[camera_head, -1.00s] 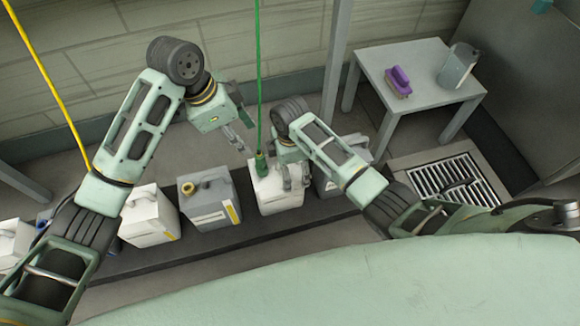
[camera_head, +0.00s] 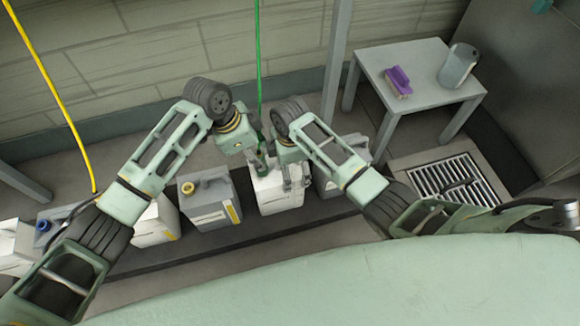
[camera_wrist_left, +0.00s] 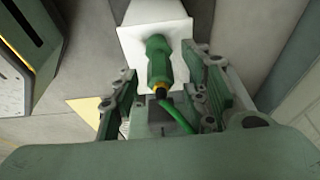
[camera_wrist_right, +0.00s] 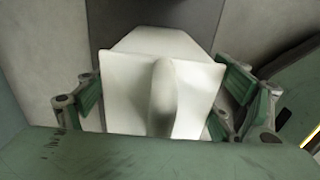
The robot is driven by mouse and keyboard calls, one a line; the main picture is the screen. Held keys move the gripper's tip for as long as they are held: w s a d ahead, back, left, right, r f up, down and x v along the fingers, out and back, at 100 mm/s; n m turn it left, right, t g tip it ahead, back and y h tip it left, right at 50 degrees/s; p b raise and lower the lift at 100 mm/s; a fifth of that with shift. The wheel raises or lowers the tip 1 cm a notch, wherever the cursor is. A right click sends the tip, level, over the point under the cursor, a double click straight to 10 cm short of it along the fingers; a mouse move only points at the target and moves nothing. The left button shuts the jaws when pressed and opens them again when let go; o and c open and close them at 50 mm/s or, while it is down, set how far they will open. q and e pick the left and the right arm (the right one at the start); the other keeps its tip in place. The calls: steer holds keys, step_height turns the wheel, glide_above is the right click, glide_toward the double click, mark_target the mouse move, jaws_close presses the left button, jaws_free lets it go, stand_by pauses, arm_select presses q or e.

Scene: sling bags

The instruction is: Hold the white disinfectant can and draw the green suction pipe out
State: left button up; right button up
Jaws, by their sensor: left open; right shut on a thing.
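The white disinfectant can (camera_head: 280,190) stands in the row of cans, below the hanging green hose. My right gripper (camera_head: 296,178) is shut on it; in the right wrist view the can (camera_wrist_right: 185,85) fills the space between the green finger pads. The green suction pipe (camera_wrist_left: 158,62) shows in the left wrist view as a green fitting with a yellow collar, standing on the white can, its hose running toward the camera. My left gripper (camera_wrist_left: 165,95) is open, with a finger on each side of the pipe. In the head view my left gripper (camera_head: 257,160) partly hides the pipe.
A grey can (camera_head: 208,205) with a yellow cap stands left of the white can, with another white can (camera_head: 155,222) beyond it. A yellow hose (camera_head: 62,110) hangs at the left.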

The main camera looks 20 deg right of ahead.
arm_select(q)
steer(key=shift+x, duration=0.9)
steer(key=shift+c, duration=0.4)
jaws_close()
jaws_free()
steer(key=v, duration=1.2)
